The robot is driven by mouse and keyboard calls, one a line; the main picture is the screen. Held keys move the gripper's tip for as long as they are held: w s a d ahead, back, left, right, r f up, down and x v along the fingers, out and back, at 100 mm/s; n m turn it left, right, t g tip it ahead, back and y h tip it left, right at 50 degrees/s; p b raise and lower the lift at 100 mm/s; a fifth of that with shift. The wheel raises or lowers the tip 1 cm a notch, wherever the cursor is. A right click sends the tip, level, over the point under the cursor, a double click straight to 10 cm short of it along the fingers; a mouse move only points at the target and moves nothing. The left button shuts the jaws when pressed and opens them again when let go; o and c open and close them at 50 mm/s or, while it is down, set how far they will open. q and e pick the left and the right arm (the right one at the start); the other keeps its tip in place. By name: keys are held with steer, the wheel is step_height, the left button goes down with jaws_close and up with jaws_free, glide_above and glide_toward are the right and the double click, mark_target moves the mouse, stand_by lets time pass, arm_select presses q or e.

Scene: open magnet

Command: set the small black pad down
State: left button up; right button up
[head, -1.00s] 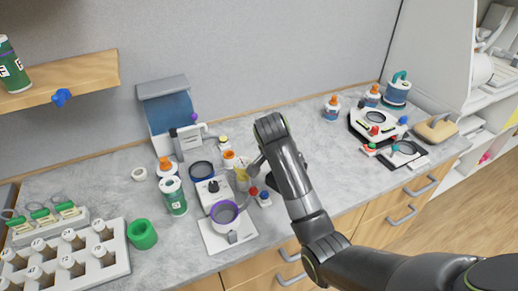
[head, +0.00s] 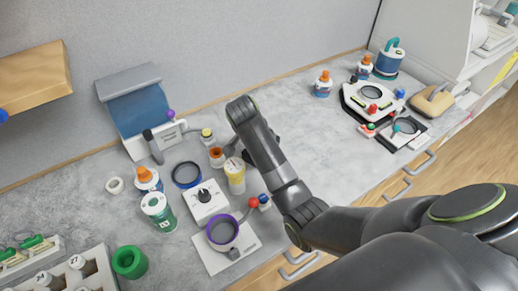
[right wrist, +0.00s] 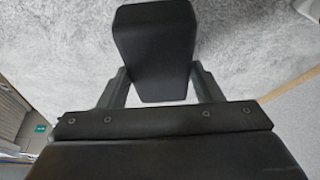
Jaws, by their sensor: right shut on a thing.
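The small black pad (right wrist: 155,50) is a dark block in the right wrist view, between the two fingers of my right gripper (right wrist: 157,85). The gripper is shut on it. The pale grey speckled counter (right wrist: 240,45) shows behind the pad; I cannot tell whether the pad touches it. In the head view my right arm reaches over the counter (head: 310,125) and hides most of the gripper and the pad. My left gripper is in neither view.
Left of my arm stand a yellow-labelled jar (head: 235,177), a white device with a black knob (head: 203,203), a purple-ringed stand (head: 222,230) and a green-labelled bottle (head: 159,212). A white device (head: 373,105) stands at right. The counter between is clear.

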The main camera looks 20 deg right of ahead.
step_height(320, 180, down, 4)
steer(key=shift+w+r+p, duration=0.1)
steer(key=shift+r+p, duration=0.15)
steer(key=shift+p, duration=0.1)
steer(key=shift+f, duration=0.25)
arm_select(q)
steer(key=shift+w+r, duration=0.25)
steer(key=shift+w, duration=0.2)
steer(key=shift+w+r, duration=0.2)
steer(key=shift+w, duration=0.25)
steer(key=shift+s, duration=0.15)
arm_select(e)
steer(key=shift+f, duration=0.1)
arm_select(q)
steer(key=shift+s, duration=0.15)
arm_select(e)
steer(key=o, duration=1)
steer(key=shift+c, duration=0.2)
